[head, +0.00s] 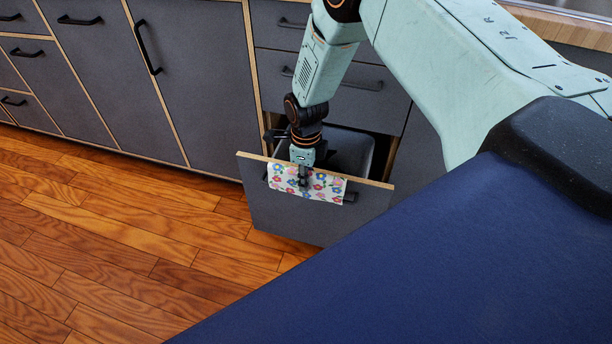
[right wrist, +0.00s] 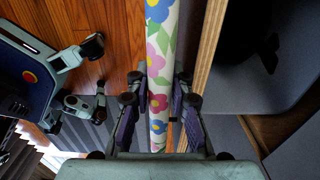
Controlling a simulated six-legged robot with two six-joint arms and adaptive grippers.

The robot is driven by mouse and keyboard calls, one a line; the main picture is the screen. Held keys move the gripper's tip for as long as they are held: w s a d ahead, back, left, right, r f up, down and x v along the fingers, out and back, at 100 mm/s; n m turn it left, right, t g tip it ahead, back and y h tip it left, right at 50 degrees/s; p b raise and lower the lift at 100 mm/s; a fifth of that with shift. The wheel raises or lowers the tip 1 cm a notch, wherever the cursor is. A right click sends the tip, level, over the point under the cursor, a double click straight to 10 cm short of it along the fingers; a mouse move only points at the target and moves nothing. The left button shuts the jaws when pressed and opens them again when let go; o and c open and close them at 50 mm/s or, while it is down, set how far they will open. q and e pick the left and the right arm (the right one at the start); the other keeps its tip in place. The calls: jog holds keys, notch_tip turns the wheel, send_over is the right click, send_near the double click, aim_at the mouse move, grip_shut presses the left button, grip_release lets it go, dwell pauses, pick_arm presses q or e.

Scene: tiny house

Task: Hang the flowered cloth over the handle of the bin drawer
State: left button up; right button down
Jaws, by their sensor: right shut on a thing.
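The flowered cloth (head: 330,187) is white with pink, blue and yellow flowers. It lies across the front of the open bin drawer (head: 290,226), along its black handle (head: 350,197), whose right end shows past the cloth. The rest of the handle is mostly hidden. My right gripper (head: 304,181) points down at the cloth's middle and is shut on it. In the right wrist view, the cloth (right wrist: 157,45) runs as a narrow strip between the fingers of my right gripper (right wrist: 160,100), beside the drawer's wooden top edge (right wrist: 207,55).
A dark bin (head: 350,150) sits inside the drawer behind its front. Grey cabinets with black handles (head: 146,48) line the wall. The wooden floor (head: 110,230) in front is clear. My blue body fills the lower right of the head view.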

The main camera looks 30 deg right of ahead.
aim_at(306, 195)
jog(key=shift+f, duration=0.3)
dwell(0.4)
jog(key=shift+f, duration=0.35)
jog(key=shift+f+b, duration=1.5)
jog(key=shift+f, duration=1.5)
dwell(0.5)
jog(key=c, duration=1.1)
grip_release()
jog(key=shift+r, duration=0.15)
jog(key=shift+r+p, duration=3.4)
jog(key=shift+p, duration=0.35)
